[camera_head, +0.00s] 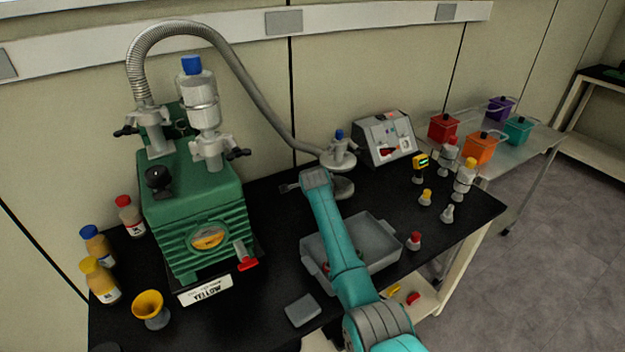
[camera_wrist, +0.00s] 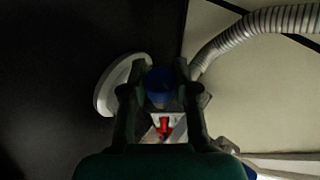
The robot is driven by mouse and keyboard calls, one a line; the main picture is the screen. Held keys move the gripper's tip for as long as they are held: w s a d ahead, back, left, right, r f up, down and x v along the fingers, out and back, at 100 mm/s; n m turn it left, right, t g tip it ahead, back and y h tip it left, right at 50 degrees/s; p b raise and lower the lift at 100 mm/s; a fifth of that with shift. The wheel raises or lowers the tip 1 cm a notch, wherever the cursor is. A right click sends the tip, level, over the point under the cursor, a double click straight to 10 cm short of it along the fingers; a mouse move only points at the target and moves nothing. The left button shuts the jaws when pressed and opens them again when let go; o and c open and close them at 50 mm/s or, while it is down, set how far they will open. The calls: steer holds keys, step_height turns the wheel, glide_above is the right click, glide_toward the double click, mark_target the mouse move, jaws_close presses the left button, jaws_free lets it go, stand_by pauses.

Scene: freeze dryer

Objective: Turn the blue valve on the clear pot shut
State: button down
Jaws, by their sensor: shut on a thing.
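The blue valve (camera_head: 340,134) stands upright on top of the pale round lid (camera_head: 327,160) of the pot, near the back middle of the bench. The pot body (camera_head: 344,187) shows only partly behind my arm. In the wrist view, my gripper (camera_wrist: 160,93) has its two dark fingers on either side of the blue valve (camera_wrist: 158,82), closed on it. The pale lid (camera_wrist: 110,84) shows beside the left finger. In the head view my arm's end hides most of the grip, and the valve's exact turn cannot be told.
A ribbed hose (camera_head: 262,105) runs from the green pump (camera_head: 195,200) to the pot. A grey instrument box (camera_head: 384,138) stands right of the pot. A grey tray (camera_head: 378,242) lies under my arm. Small bottles (camera_head: 414,240) stand at right.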

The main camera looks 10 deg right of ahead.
steer(key=shift+n+g+h, duration=0.3)
steer(key=shift+n+g, duration=0.1)
steer(key=shift+g, duration=1.1)
steer(key=c, duration=0.8)
jaws_free()
steer(key=shift+c, duration=0.2)
steer(key=v, duration=1.2)
steer(key=shift+w+r, duration=0.15)
